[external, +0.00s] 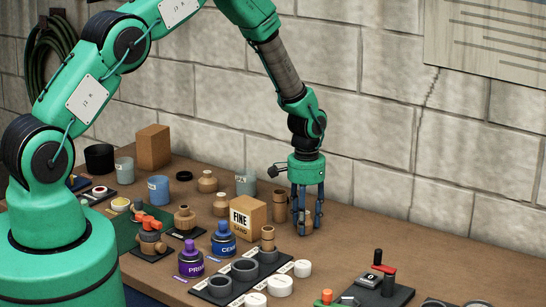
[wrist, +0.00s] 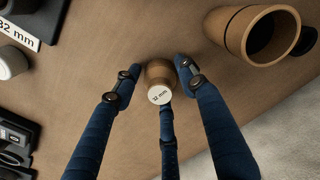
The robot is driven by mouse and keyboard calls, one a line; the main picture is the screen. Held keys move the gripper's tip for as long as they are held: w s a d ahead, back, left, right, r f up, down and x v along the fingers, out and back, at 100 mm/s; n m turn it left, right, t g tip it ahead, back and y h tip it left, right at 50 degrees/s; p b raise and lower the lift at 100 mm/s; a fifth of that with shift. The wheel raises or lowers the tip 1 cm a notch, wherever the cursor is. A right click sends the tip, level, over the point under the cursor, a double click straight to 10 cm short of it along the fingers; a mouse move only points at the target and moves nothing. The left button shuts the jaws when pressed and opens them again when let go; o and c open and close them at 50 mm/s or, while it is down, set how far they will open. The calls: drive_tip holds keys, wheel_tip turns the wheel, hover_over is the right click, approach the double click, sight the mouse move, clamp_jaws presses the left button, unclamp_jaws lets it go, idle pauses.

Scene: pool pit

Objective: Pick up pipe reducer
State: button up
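The likely pipe reducer, a small brown stepped piece (wrist: 158,74) with a pale end marked in mm, stands between my fingers in the wrist view. A narrow gap shows at the left finger; contact at the right is unclear. The piece appears to rest on the bench.
A brown hollow cylinder (wrist: 252,34) stands close by at the upper right of the wrist view. In the external view, a tan FINE SAND box (external: 246,216) and a black tray with grey rings (external: 217,285) lie left of my gripper.

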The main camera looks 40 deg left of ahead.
drive_tip(key=c, duration=0.7)
drive_tip(key=shift+r, duration=0.1)
drive_tip(key=shift+c, duration=0.2)
drive_tip(key=shift+r+b, duration=0.3)
drive_tip(key=shift+r, duration=4.6)
